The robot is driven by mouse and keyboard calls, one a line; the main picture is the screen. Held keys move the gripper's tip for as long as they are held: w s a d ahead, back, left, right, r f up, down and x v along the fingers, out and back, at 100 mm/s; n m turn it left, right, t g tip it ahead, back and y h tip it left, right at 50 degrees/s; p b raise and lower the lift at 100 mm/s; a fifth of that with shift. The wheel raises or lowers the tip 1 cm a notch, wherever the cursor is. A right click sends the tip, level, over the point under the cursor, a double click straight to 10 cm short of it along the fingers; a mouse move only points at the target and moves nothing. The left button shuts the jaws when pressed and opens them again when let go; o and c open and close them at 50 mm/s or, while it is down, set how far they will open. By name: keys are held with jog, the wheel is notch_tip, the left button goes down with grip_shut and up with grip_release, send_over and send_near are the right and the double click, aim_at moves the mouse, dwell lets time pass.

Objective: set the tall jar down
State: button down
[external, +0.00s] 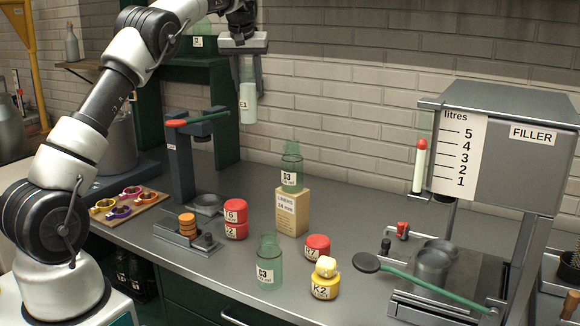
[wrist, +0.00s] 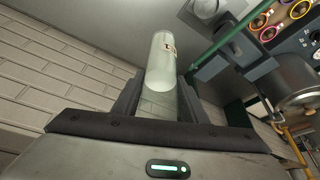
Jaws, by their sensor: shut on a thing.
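My gripper (external: 248,75) is shut on the tall jar (external: 248,103), a pale green-white jar with a label reading E1. It holds the jar upright, high above the counter and in front of the brick wall. In the wrist view the jar (wrist: 162,65) stands out between the two fingers of my gripper (wrist: 170,100). The top of the jar is partly hidden by the fingers. The grey counter (external: 360,220) lies well below the jar.
A press with a green-and-red lever (external: 200,118) stands below left of the jar. A green jar (external: 291,168) stands on a cardboard box (external: 293,212). Another green jar (external: 269,262), red tins (external: 235,212) and a yellow jar (external: 325,280) stand nearby. The filler (external: 510,140) is at right.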

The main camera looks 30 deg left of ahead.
jog(key=s+d+m+h, duration=0.1)
jog(key=s+d+m, duration=0.15)
jog(key=d, duration=1.05)
jog(key=s+d+r+m+h, duration=0.15)
jog(key=d+m, duration=0.25)
jog(key=d, duration=1)
jog(key=s+d+f+m+h, duration=0.1)
jog(key=s+d+m, duration=0.15)
jog(key=d, duration=1.05)
notch_tip(320, 180, down, 28)
jog(key=shift+w+r, duration=0.25)
jog(key=shift+w, duration=0.05)
jog(key=shift+f, duration=0.15)
jog(key=c, duration=1.4)
grip_release()
jog(key=shift+c, duration=0.2)
jog(key=o, duration=0.4)
jog(key=shift+c, duration=0.2)
